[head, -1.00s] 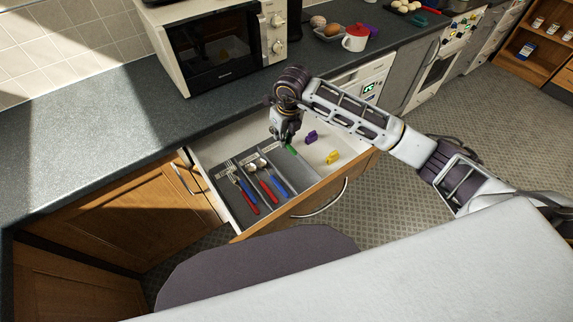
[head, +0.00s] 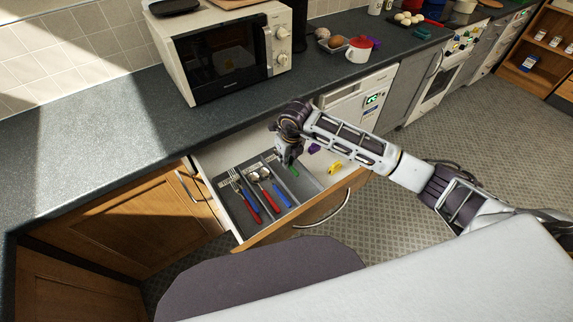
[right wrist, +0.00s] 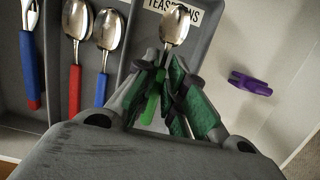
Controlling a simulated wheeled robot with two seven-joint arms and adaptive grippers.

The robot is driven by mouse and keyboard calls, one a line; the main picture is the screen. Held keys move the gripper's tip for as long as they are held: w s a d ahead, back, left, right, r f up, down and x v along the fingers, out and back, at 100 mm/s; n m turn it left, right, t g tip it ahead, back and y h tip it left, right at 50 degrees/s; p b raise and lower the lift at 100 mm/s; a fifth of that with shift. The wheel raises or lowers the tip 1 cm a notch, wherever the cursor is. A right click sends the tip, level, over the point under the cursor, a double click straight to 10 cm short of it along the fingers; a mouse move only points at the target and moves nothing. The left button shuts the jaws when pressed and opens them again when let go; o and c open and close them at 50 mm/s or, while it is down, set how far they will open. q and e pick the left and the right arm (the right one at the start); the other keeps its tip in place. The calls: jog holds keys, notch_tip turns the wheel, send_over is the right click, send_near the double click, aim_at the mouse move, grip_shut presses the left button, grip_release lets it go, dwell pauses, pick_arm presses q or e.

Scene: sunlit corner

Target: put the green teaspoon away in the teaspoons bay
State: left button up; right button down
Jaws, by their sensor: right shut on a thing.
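My right gripper (head: 287,160) is shut on the green teaspoon, low over the cutlery tray in the open drawer. In the right wrist view the gripper (right wrist: 166,78) grips the green teaspoon (right wrist: 175,26), whose metal bowl points away toward the bay's label. Its green handle (head: 293,171) shows below the fingers in the head view. The teaspoons bay (right wrist: 203,50) is the tray's right-hand bay, marked by a partly covered label (right wrist: 178,9). The spoon is over this bay; I cannot tell whether it touches the floor. My left gripper is not in view.
Bays to the left hold forks (head: 234,181) and larger spoons (head: 265,174) with red and blue handles. Purple (head: 314,148) and yellow (head: 335,168) objects lie in the drawer right of the tray. The microwave (head: 225,60) stands on the counter behind.

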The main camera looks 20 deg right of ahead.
aim_at(286, 171)
jog(key=shift+f, duration=2.25)
jog(key=c, duration=1.5)
grip_release()
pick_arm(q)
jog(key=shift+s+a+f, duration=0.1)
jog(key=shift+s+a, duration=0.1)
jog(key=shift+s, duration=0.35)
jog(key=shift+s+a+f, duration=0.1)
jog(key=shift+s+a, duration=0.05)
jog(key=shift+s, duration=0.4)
